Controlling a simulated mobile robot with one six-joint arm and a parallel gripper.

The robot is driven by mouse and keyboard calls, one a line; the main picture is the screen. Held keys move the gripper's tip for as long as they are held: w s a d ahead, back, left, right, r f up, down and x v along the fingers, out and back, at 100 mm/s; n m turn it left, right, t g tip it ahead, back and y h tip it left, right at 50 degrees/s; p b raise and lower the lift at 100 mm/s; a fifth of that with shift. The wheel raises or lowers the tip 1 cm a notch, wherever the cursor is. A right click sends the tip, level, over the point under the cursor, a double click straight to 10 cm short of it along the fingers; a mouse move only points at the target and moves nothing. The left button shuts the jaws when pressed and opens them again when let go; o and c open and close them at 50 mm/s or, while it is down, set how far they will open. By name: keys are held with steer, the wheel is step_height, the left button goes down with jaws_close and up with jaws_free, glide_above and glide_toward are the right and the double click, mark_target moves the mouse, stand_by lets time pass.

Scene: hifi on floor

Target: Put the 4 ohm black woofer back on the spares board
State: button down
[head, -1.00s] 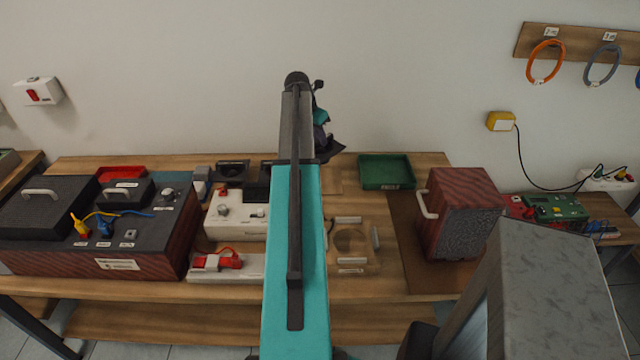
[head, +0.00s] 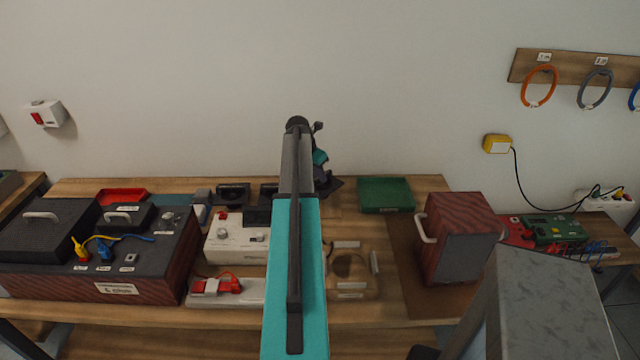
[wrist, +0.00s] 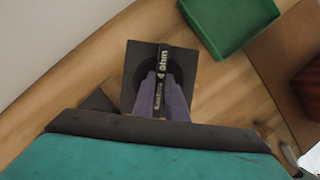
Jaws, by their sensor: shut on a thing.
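The black woofer (wrist: 138,52) has a square black plate and a "4 ohm" label on its raised middle. In the wrist view my gripper (wrist: 160,92) is shut on that middle part. In the head view the woofer (head: 333,185) shows partly behind my arm, with my gripper (head: 320,163) above it, over the back of the bench. Whether the woofer touches the wood below is unclear. Two other black units (head: 233,192) stand to the left, one partly hidden by my arm. I cannot clearly make out the spares board's edges.
A green tray (head: 385,194) lies just right of the woofer. A wooden speaker cabinet (head: 458,240) stands further right. A white instrument (head: 237,238) and a large amplifier box (head: 120,260) are left. A round-cut wooden jig (head: 350,290) lies in front.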

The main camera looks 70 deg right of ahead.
mark_target(319, 185)
steer(key=shift+f, duration=0.2)
stand_by(0.3)
steer(key=shift+d+f+p, duration=0.1)
steer(key=shift+f+p, duration=0.45)
steer(key=shift+f, duration=1.3)
steer(key=c, duration=1.8)
jaws_free()
steer(key=shift+f, duration=0.15)
steer(key=shift+o, duration=0.2)
steer(key=shift+r, duration=0.2)
steer(key=shift+a+b+v, duration=0.2)
steer(key=shift+b+v, duration=1.15)
steer(key=shift+v, duration=4.6)
